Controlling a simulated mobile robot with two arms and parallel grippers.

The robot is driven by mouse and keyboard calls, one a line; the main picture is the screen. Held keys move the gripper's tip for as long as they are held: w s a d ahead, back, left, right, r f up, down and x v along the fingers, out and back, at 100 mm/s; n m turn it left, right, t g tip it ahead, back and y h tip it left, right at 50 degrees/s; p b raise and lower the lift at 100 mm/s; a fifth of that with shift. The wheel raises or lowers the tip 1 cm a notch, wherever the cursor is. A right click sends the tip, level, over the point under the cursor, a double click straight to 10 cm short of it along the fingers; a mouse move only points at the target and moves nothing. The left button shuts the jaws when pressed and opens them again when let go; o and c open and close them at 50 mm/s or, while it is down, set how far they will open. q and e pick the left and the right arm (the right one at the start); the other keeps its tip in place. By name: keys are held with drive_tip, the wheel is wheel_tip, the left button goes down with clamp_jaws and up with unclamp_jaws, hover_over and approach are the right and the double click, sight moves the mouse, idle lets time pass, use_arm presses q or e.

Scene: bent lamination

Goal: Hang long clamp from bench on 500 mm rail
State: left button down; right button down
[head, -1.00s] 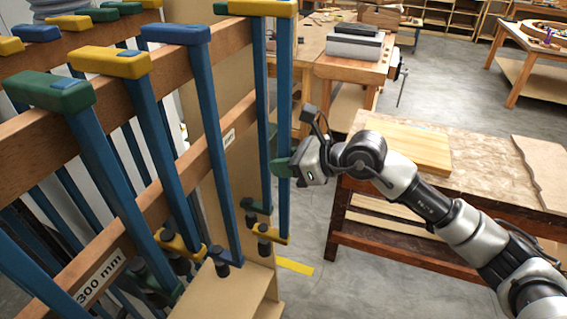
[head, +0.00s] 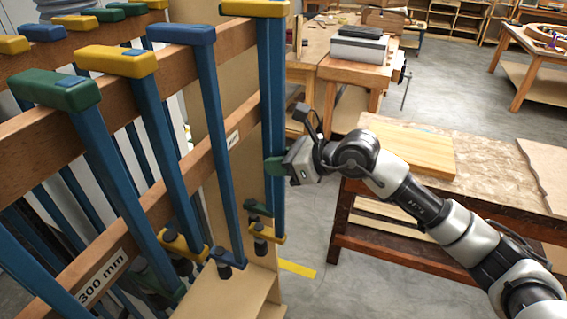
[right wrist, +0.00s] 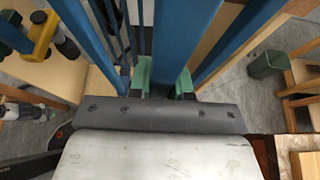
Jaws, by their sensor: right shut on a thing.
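The long clamp (head: 279,120) has a blue bar, a yellow head at the top and a yellow lower jaw with a dark pad. It hangs upright at the right end of the rack, close beside another blue bar. My right gripper (head: 274,166) is shut on its bar at mid-height. In the right wrist view the green fingertips (right wrist: 164,76) stand on both sides of the blue bar (right wrist: 179,35). The yellow head overlaps the end of the upper rail (head: 234,41); I cannot tell whether it rests there. My left gripper is out of view.
Several blue-barred clamps with green, yellow and blue heads hang on the near rack. A lower rail carries a "300 mm" label (head: 103,278); another label (head: 232,137) is unreadable. A workbench (head: 480,165) with a wooden board (head: 412,148) stands right. Grey floor is open between.

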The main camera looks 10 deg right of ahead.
drive_tip(key=shift+w+a+r, duration=0.1)
drive_tip(key=shift+w+a, duration=0.65)
drive_tip(key=shift+a, duration=0.3)
drive_tip(key=shift+w+a, duration=0.1)
drive_tip(key=shift+a, duration=0.1)
drive_tip(key=shift+w+a+b, duration=0.3)
drive_tip(key=shift+w+a, duration=0.2)
drive_tip(key=shift+a, duration=0.15)
drive_tip(key=shift+w+a+b, duration=0.3)
drive_tip(key=shift+w+a, duration=0.15)
drive_tip(key=shift+a, duration=0.3)
drive_tip(key=shift+f+b, duration=0.9)
drive_tip(key=shift+f, duration=0.05)
idle(0.4)
